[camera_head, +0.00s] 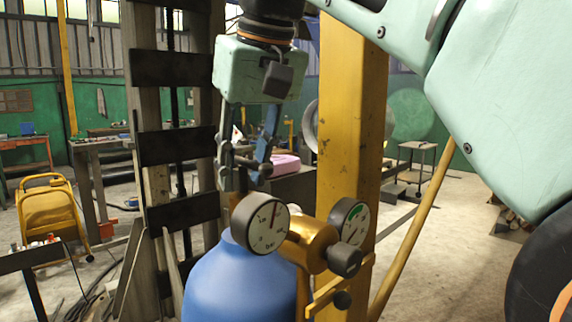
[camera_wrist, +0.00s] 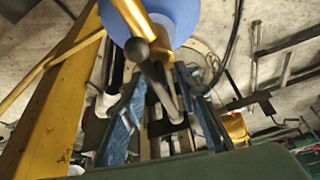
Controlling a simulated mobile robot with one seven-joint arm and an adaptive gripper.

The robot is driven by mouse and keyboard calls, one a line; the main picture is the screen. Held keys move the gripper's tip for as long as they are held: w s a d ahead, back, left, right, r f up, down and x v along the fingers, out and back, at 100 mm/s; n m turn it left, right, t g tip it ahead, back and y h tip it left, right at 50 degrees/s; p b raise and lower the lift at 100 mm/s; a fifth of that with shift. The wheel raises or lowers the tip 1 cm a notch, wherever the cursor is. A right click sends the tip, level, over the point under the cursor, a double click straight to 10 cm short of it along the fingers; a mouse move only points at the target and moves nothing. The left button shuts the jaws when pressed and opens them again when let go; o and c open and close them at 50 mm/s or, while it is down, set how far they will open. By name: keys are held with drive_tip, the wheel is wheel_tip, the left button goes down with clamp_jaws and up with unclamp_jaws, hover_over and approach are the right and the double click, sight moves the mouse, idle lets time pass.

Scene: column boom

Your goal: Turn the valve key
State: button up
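A blue gas cylinder (camera_head: 240,285) stands upright, with a brass valve body (camera_head: 315,243) on top. The grey valve key (camera_head: 242,180) rises from the valve, with a bar across its top; the bar also shows in the wrist view (camera_wrist: 157,82). My gripper (camera_head: 244,178) points down over the key. Its two fingers are apart, one on each side of the key, and the wrist view also shows my gripper (camera_wrist: 155,95) spread around the bar. I cannot tell whether either finger touches the key.
Two round gauges, a left gauge (camera_head: 260,223) and a right gauge (camera_head: 349,220), sit close below my gripper. A yellow post (camera_head: 350,130) stands just right of it. A slatted rack (camera_head: 178,140) stands to the left. A yellow cart (camera_head: 50,212) is farther left.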

drive_tip(key=shift+r, duration=0.1)
drive_tip(key=shift+v, duration=3.6)
drive_tip(key=shift+d+r, duration=0.1)
drive_tip(key=shift+d, duration=0.05)
